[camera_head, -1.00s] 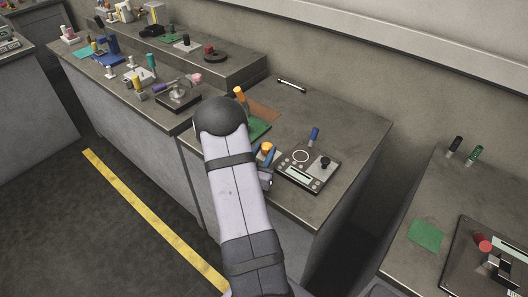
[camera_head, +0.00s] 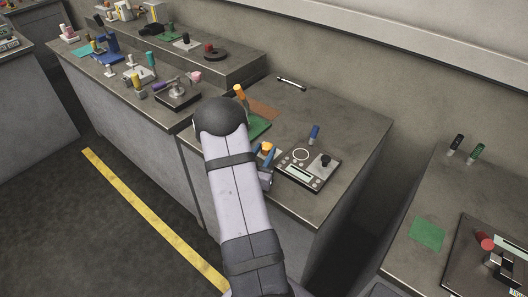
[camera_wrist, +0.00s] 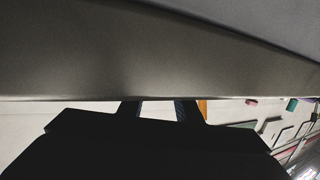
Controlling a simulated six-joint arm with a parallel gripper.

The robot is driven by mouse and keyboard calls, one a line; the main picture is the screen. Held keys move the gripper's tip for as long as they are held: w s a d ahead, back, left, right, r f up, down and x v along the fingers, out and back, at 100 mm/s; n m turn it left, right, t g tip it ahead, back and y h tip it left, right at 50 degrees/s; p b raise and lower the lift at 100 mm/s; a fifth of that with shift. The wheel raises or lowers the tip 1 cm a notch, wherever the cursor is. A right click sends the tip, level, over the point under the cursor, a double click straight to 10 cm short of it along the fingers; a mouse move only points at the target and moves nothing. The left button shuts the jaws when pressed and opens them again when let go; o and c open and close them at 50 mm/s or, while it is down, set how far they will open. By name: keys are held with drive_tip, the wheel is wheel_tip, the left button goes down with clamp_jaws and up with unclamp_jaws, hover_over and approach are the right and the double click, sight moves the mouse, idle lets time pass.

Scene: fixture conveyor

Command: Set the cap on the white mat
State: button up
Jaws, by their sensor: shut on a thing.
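My gripper (camera_head: 267,158) is low over the near bench, with its blue fingers partly hidden by my own arm. A small orange-yellow cap (camera_head: 266,146) shows at the fingers, and the gripper appears shut on it. In the wrist view the dark fingers (camera_wrist: 160,110) show with a pale area between them. An orange edge (camera_wrist: 203,106) shows just right of the right finger. No white mat can be clearly told in either view; part of the bench is hidden behind my arm.
A grey device (camera_head: 308,168) with a ring and a black knob lies right of my gripper. A blue upright piece (camera_head: 314,133) stands behind it. A green mat (camera_head: 259,124), a brown mat (camera_head: 266,111) and an orange upright piece (camera_head: 239,91) are behind my arm.

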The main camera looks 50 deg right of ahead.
drive_tip(key=shift+f, duration=0.15)
drive_tip(key=o, duration=1.2)
